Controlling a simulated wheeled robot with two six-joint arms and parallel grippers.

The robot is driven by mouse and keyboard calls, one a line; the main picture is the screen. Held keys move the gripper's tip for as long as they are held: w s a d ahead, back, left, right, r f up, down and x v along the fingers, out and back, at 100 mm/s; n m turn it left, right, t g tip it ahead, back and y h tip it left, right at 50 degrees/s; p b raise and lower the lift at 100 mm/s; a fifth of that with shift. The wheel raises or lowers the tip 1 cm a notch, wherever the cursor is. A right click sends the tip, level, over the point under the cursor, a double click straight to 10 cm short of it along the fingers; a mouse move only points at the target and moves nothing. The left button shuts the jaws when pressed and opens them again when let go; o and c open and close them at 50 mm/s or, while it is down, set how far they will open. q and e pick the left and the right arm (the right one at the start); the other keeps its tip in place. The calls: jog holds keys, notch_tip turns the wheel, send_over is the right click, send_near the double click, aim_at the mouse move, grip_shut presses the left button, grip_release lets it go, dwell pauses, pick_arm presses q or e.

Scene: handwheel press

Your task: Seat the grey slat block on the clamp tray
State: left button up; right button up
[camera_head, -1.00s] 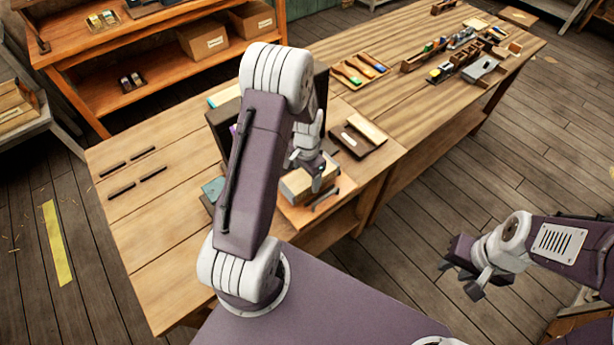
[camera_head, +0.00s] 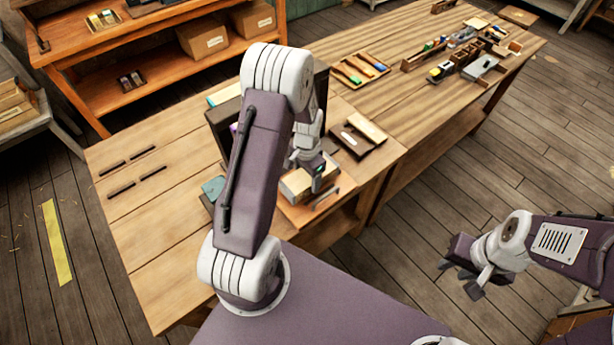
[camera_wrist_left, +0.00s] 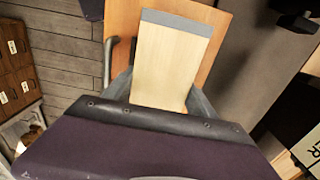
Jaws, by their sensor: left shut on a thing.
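The slat block (camera_wrist_left: 175,62) is pale wood with a grey strip across its far end in the left wrist view. It also shows as a pale block (camera_head: 294,186) in the head view. My left gripper (camera_head: 318,178) is shut on it, with a fingertip at each side of the block. The orange-brown wooden tray (camera_wrist_left: 122,20) lies beneath the block, with a dark metal bar at its left. It also shows at the bench's front edge in the head view (camera_head: 300,217). I cannot tell whether the block touches the tray. My right gripper (camera_head: 463,279) is open and empty over the floor.
A dark upright housing (camera_head: 221,118) stands close behind my left arm. A dark board with a pale strip (camera_head: 355,143) lies right of the gripper. Tool trays (camera_head: 360,70) stand farther back. The bench's left part (camera_head: 150,220) is mostly clear.

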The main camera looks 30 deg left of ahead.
pick_arm(q)
jog(key=shift+f+b, duration=0.55)
jog(key=shift+f, duration=0.2)
jog(key=o, duration=1.9)
jog(key=shift+o, duration=0.2)
notch_tip(320, 180, up, 9)
jog(key=shift+r+b, duration=0.1)
jog(key=shift+b, duration=0.2)
jog(key=shift+d, duration=0.1)
